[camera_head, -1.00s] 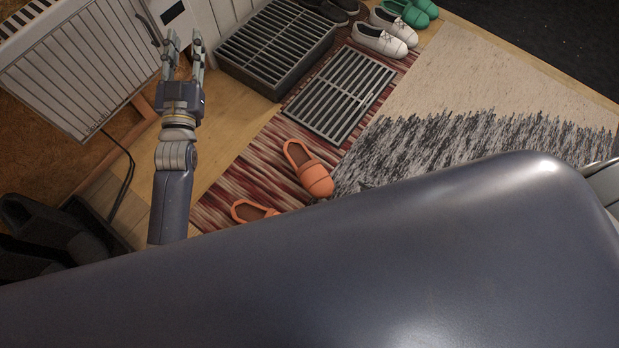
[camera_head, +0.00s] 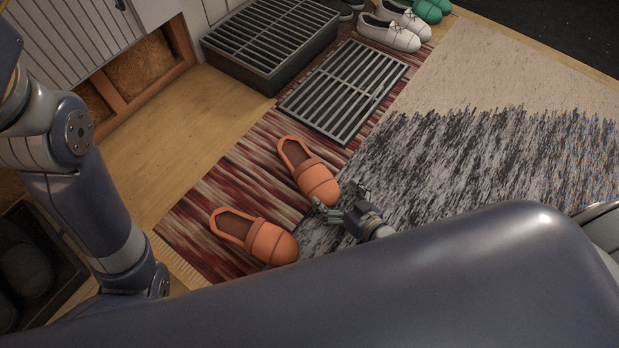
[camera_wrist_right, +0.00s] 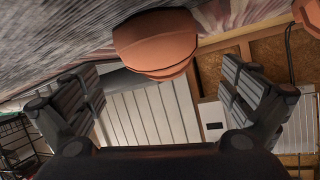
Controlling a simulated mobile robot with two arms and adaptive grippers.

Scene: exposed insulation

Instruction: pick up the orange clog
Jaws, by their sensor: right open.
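Two orange clogs lie on the floor in the head view. The upper clog (camera_head: 308,172) is on the striped rug, its toe toward the grey rug. The lower clog (camera_head: 255,236) lies to its lower left. My right gripper (camera_head: 338,198) is open, low beside the toe of the upper clog. In the right wrist view, an orange clog (camera_wrist_right: 155,42) shows toe-on ahead of the spread fingers, and part of another orange thing (camera_wrist_right: 307,14) shows at the upper right corner. My left arm shows at the left of the head view; its gripper is out of frame.
A black slatted tray (camera_head: 345,92) lies on the striped rug above the clogs, next to a taller slatted box (camera_head: 270,45). White shoes (camera_head: 392,27) and green clogs (camera_head: 430,10) stand at the top. The grey and beige rug (camera_head: 470,150) at right is clear.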

